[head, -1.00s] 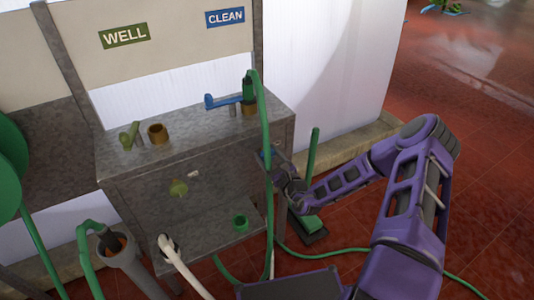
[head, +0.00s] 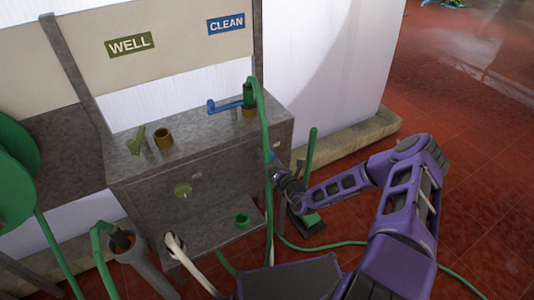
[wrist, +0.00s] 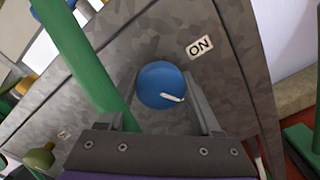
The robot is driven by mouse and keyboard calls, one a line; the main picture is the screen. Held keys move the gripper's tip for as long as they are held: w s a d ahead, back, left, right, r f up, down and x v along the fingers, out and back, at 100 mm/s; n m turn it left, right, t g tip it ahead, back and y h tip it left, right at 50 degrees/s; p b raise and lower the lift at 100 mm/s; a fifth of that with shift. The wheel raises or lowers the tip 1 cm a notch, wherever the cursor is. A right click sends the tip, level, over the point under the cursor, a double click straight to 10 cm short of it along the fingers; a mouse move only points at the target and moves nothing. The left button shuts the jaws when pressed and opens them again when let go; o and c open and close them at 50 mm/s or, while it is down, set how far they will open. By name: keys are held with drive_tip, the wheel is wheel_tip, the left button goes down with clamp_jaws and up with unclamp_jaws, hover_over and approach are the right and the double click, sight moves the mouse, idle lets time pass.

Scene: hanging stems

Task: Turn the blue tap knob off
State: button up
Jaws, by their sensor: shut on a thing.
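The blue tap knob (wrist: 160,84) is round, with a white pointer mark toward its lower right side. In the head view my gripper (head: 276,168) is at the stand's right end, just behind the hanging green hose (head: 265,125); the knob is mostly hidden there.
A blue lever tap (head: 225,106) is under the CLEAN sign (head: 226,24), and a green lever (head: 136,139) is under the WELL sign (head: 129,44). A green-handled brush (head: 310,150) stands right of the stand. The red tiled floor is open farther right.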

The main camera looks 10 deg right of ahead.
drive_tip(key=m+p, duration=0.1)
drive_tip(key=m, duration=0.5)
idle(0.5)
drive_tip(key=o, duration=1.4)
drive_tip(key=shift+c, duration=0.2)
drive_tip(key=v, duration=1.7)
drive_tip(key=shift+s+p, duration=0.2)
drive_tip(key=shift+p, duration=0.1)
